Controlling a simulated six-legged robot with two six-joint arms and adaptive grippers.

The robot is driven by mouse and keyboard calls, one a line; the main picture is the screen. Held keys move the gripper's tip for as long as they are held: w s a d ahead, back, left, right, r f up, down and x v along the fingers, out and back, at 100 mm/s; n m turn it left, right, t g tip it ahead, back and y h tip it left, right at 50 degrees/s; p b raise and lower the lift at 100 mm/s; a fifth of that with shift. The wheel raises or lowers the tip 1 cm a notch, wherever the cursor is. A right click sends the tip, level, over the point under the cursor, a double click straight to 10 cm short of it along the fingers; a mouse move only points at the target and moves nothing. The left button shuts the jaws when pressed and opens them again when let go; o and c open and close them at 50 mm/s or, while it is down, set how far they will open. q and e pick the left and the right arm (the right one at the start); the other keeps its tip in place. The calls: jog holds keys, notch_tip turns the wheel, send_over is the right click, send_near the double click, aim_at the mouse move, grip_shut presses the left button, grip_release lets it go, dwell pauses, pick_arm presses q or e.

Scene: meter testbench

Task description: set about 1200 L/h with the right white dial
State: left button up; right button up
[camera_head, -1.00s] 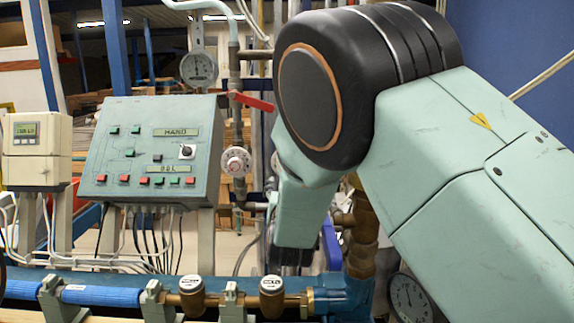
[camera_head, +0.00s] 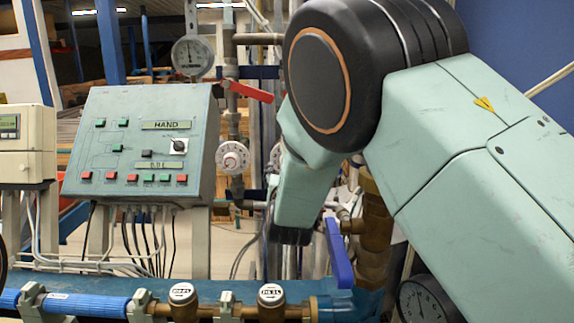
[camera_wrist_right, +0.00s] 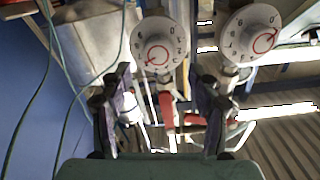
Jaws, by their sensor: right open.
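Two white dials with red markings show in the right wrist view, which looks turned upside down. The right white dial (camera_wrist_right: 158,45) is at the picture's upper middle, the other dial (camera_wrist_right: 252,35) at its upper right. My right gripper (camera_wrist_right: 163,78) is open and empty, its fingers on either side of the view toward the right dial, apparently without contact. In the head view the left dial (camera_head: 233,158) shows fully, while the right dial (camera_head: 277,157) is mostly hidden behind my right arm. My left gripper is not in view.
A sloped control box (camera_head: 140,145) with buttons stands left of the dials, and a meter box (camera_head: 25,143) with an unreadable display is at the far left. A red lever (camera_head: 248,91), a blue lever (camera_head: 338,255) and brass pipework surround the dials. Gauges are above and below.

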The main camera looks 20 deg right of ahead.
jog(key=b+x, duration=0.1)
jog(key=x, duration=0.4)
jog(key=shift+w+d, duration=0.1)
jog(key=shift+w, duration=0.1)
jog(key=shift+s+d+r, duration=0.1)
jog(key=shift+w+f, duration=0.25)
jog(key=shift+w, duration=0.1)
jog(key=c, duration=1.2)
jog(key=m+b, duration=0.2)
jog(key=m, duration=0.1)
jog(key=shift+r+m, duration=0.15)
jog(key=shift+m, duration=0.15)
